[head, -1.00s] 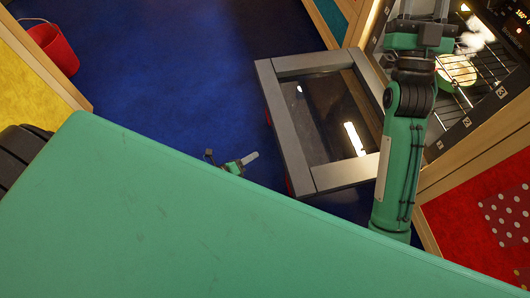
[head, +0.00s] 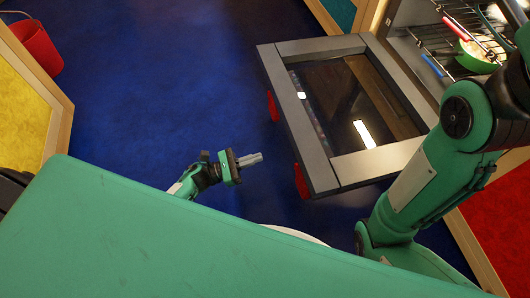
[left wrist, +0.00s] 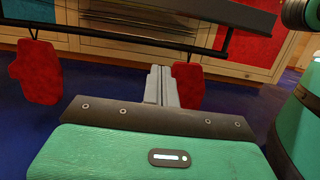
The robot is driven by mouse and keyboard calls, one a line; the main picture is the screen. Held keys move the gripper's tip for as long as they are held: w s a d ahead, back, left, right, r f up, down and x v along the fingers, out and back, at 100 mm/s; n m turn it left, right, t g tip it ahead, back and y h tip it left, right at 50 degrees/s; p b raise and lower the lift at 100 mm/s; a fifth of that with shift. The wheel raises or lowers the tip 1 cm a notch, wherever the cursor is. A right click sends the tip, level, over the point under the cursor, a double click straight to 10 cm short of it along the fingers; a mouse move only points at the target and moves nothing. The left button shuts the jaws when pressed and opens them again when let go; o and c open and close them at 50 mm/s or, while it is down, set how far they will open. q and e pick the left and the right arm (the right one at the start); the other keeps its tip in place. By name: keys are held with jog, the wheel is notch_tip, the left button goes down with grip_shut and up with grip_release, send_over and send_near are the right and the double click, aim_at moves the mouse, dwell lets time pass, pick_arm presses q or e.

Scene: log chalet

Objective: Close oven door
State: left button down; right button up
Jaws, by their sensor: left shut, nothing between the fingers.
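The oven door (head: 318,163) stands open in the head view, its dark glass panel and grey frame facing up, hinged at the oven (head: 403,28) on the right. Two red mitts (head: 301,181) hang along its outer edge. In the left wrist view the door's edge (left wrist: 225,10) and its dark handle bar (left wrist: 120,38) cross the top, with a red mitt (left wrist: 35,72) on the left. My left gripper (head: 258,158) is shut and empty, left of the door's outer edge and apart from it. Its fingers (left wrist: 161,85) show shut in the left wrist view. My right gripper is outside the frames.
A green pan (head: 476,57) sits on the oven rack. My right arm crosses the right side, over the door's near corner. A red bucket (head: 36,46) stands at upper left beside a yellow-panelled cabinet (head: 25,115). Blue floor (head: 170,80) left of the door is clear.

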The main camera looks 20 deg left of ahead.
pick_arm(q)
jog(key=w+d+r+b, duration=0.4)
jog(key=w+d+r, duration=0.1)
jog(key=d+r, duration=0.1)
jog(key=shift+d, duration=0.8)
